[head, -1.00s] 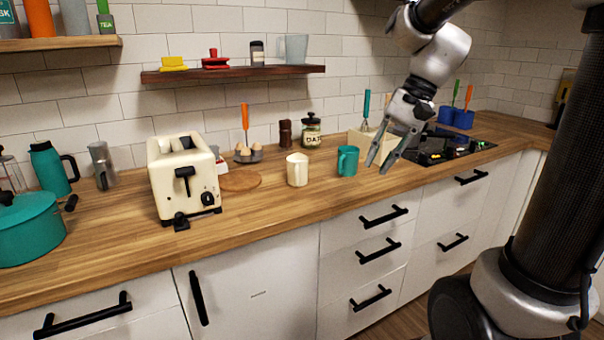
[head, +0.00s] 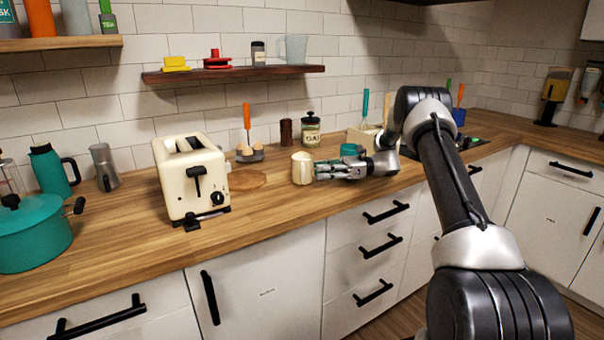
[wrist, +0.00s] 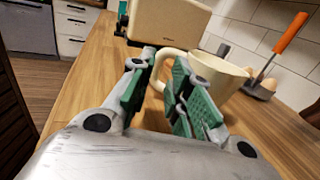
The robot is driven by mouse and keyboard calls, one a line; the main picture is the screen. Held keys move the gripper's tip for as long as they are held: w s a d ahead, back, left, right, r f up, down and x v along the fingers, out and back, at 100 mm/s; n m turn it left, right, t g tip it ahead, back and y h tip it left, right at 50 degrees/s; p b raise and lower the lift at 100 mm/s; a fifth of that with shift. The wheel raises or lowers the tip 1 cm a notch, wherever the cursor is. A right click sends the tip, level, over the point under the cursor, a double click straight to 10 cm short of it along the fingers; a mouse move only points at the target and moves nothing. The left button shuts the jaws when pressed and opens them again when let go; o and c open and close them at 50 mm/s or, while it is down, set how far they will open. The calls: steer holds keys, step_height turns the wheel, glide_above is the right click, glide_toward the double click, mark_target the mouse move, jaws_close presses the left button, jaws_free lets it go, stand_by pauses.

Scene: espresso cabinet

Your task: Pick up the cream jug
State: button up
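The cream jug (head: 302,168) stands upright on the wooden counter, right of the toaster. In the wrist view the jug (wrist: 218,82) is just ahead, with its handle (wrist: 160,72) facing me. My gripper (head: 324,172) is low over the counter at the jug's right side. In the wrist view my gripper (wrist: 158,88) is open, its green-padded fingers on either side of the handle. A gap shows between the fingers. The right finger hides part of the jug; I cannot tell whether it touches.
The cream toaster (head: 192,180) stands left of the jug. A teal mug (head: 352,150) is close behind my gripper, partly hidden. A round wooden board (head: 240,179), an egg holder (head: 249,155) and a glass jar (head: 311,132) are behind. The counter's front strip is clear.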

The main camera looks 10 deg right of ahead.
mark_target(303, 173)
steer(key=a, duration=0.6)
steer(key=shift+a+f, duration=0.25)
steer(key=shift+a, duration=0.1)
steer(key=shift+c, duration=0.3)
jaws_close()
